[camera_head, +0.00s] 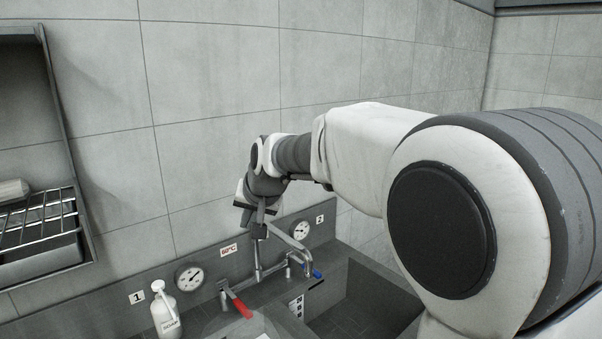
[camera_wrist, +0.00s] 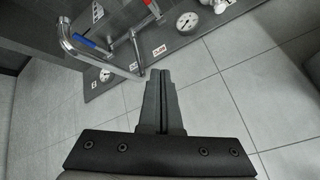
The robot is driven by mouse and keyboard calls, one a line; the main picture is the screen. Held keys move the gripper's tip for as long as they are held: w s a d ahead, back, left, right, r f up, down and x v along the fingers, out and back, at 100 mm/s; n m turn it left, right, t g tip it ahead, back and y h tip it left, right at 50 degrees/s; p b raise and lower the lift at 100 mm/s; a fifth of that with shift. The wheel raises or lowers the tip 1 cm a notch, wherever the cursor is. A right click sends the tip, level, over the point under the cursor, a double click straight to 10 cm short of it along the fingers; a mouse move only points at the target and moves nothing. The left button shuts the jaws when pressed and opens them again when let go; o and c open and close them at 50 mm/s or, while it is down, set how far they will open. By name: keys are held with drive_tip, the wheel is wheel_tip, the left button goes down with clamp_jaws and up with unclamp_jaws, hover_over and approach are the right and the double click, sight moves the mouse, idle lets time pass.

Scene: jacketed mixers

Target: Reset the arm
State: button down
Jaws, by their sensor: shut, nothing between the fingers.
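My gripper (camera_head: 259,229) hangs from my bent arm above the sink counter, in front of the tiled wall. In the wrist view its two fingers (camera_wrist: 157,75) are together and hold nothing. In the head view the fingertips are close to the faucet (camera_head: 290,243); I cannot tell whether they touch it. The faucet's bent spout (camera_wrist: 75,45) lies left of the fingers in the wrist view.
The mixer has a red lever (camera_head: 238,303) and a blue handle (camera_head: 317,274). Dial gauges (camera_head: 190,278) sit on the back panel. A wire rack (camera_head: 40,228) hangs on the wall. A sink basin (camera_head: 355,305) is at the right.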

drive_tip(key=s+d+r+h, duration=0.1)
drive_tip(key=s+d+r, duration=0.1)
drive_tip(key=s+d, duration=0.6)
drive_tip(key=s+d+f+h+b, duration=0.1)
drive_tip(key=s+d+f, duration=0.2)
drive_tip(key=s+d, duration=0.5)
drive_tip(key=s+d+f+g+h, duration=0.1)
drive_tip(key=s+d+f, duration=0.3)
drive_tip(key=s+d, duration=0.5)
drive_tip(key=s+h, duration=0.1)
drive_tip(key=s, duration=0.5)
drive_tip(key=shift+b, duration=0.4)
drive_tip(key=shift+a, duration=0.2)
